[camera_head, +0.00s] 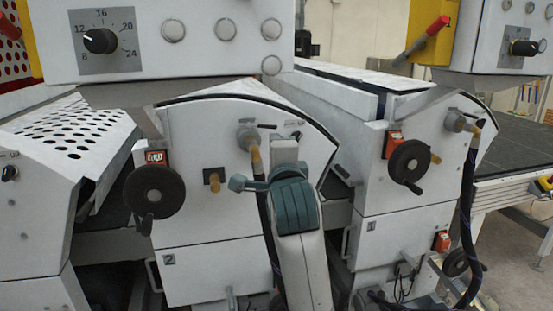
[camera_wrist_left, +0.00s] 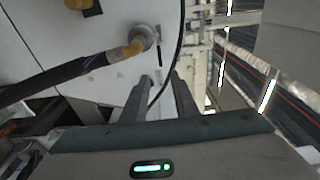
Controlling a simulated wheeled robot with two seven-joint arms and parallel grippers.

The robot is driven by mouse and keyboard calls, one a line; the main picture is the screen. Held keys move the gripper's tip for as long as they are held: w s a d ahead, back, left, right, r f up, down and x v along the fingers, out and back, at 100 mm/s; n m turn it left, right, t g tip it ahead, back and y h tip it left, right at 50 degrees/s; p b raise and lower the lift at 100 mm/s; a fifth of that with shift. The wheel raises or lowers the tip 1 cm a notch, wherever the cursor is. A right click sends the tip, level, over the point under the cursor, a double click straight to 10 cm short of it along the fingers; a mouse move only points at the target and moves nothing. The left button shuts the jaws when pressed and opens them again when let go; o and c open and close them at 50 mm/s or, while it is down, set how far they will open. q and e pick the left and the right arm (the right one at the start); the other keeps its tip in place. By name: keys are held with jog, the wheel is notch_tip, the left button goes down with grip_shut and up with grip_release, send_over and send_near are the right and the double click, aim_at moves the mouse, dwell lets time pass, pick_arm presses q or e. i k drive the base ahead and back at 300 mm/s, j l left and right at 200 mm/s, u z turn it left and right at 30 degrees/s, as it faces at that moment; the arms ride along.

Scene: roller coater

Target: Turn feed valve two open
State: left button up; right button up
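On the machine front marked 2 (camera_head: 205,250), a grey round fitting (camera_head: 247,138) carries an orange elbow with a dark hose hanging from it. A small black lever (camera_head: 267,126) sits just right of the fitting. The left wrist view shows the fitting (camera_wrist_left: 143,37) and the thin dark lever (camera_wrist_left: 159,52) beside it. My left gripper (camera_head: 285,145) is in front of the panel, just right of the fitting. In the wrist view its two dark fingers (camera_wrist_left: 163,82) are apart, with nothing held, pointing toward the lever without visible contact. My right gripper is out of view.
A black handwheel (camera_head: 154,190) and an orange knob (camera_head: 213,180) stand out left of my arm. Unit 1 (camera_head: 400,230) at right has a similar wheel, fitting and hose. A control box with a dial (camera_head: 101,41) overhangs above.

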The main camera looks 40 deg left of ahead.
aim_at(267, 126)
jog(key=i+l+u, duration=0.6)
jog(key=i+l, duration=0.15)
jog(key=l, duration=0.15)
jog(key=i+l+u, duration=0.3)
jog(key=l, duration=0.25)
